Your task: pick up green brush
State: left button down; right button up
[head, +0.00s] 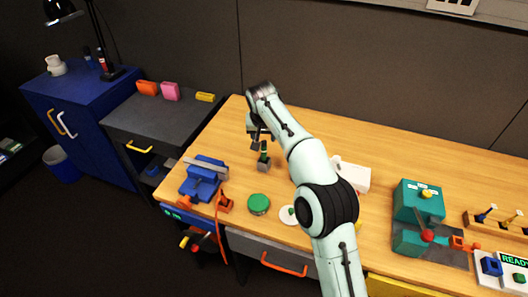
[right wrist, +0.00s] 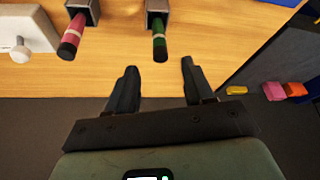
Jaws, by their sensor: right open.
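The green brush (right wrist: 159,40) shows in the right wrist view with its handle end towards me and its other end in a small grey holder (right wrist: 157,8). In the head view the brush (head: 264,148) stands on the wooden bench close to my right gripper (head: 259,134). My right gripper is open and empty. In the wrist view its two fingers (right wrist: 158,75) are spread, with the brush end just beyond and roughly between their tips, apart from both. My left gripper is not in view.
A pink brush (right wrist: 73,38) in a similar holder is left of the green one, with a white object (right wrist: 18,48) farther left. The blue vise (head: 200,181), a green disc (head: 258,204) and a white box (head: 352,176) are on the bench. The bench's back strip is clear.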

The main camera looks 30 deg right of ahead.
aim_at(264, 150)
jog(key=x, duration=1.1)
jog(key=shift+s+f, duration=0.15)
jog(key=shift+f, duration=0.3)
grip_shut()
